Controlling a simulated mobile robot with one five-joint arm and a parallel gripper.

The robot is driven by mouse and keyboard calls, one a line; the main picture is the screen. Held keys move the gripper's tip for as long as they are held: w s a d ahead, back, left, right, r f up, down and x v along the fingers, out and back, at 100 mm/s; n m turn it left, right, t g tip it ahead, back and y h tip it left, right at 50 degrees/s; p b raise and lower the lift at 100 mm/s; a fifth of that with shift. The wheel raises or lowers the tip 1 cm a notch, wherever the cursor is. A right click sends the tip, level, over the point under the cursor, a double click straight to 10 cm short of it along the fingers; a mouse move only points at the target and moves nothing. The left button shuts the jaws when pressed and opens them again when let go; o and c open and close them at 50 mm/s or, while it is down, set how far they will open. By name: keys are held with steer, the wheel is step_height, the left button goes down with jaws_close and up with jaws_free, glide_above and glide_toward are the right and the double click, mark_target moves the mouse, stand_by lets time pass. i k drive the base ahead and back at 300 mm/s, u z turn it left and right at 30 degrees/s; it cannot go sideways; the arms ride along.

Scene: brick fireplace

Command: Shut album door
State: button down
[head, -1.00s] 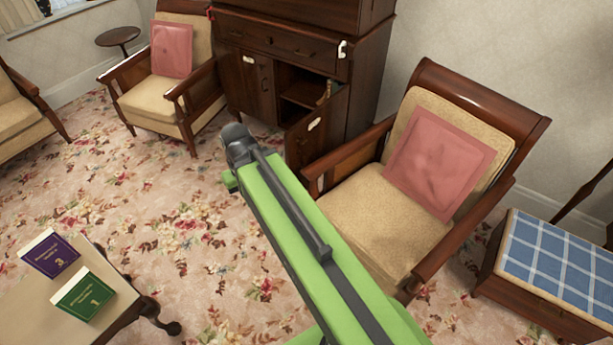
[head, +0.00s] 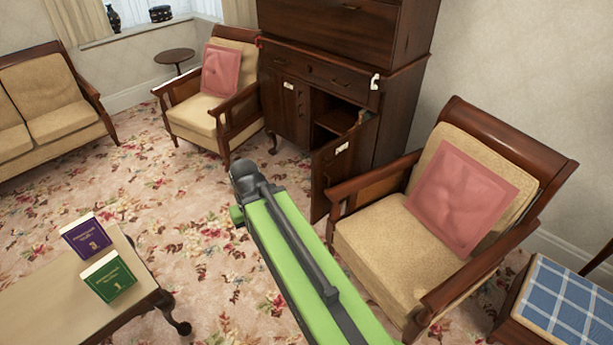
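The dark wooden cabinet (head: 385,110) stands against the back wall. Its right lower door (head: 339,166) hangs open toward me and bears a white label (head: 342,148). I take it for the album door, but the label's words are too small to read. The shelf space behind it is partly visible. The left lower door (head: 286,107) is shut and also bears a white label. My green arm reaches up from the bottom, and my gripper (head: 238,214) at its far end is mostly hidden. It appears in front of and left of the open door, apart from it in the picture.
An armchair with a pink cushion (head: 462,197) stands close to the open door's right. Another armchair (head: 204,118) is left of the cabinet. A low table (head: 60,290) with two books is at lower left. Flowered carpet (head: 165,195) between them is free.

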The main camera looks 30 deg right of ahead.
mark_target(351, 153)
steer(key=u, duration=0.05)
steer(key=i, duration=1)
steer(key=u, duration=0.1)
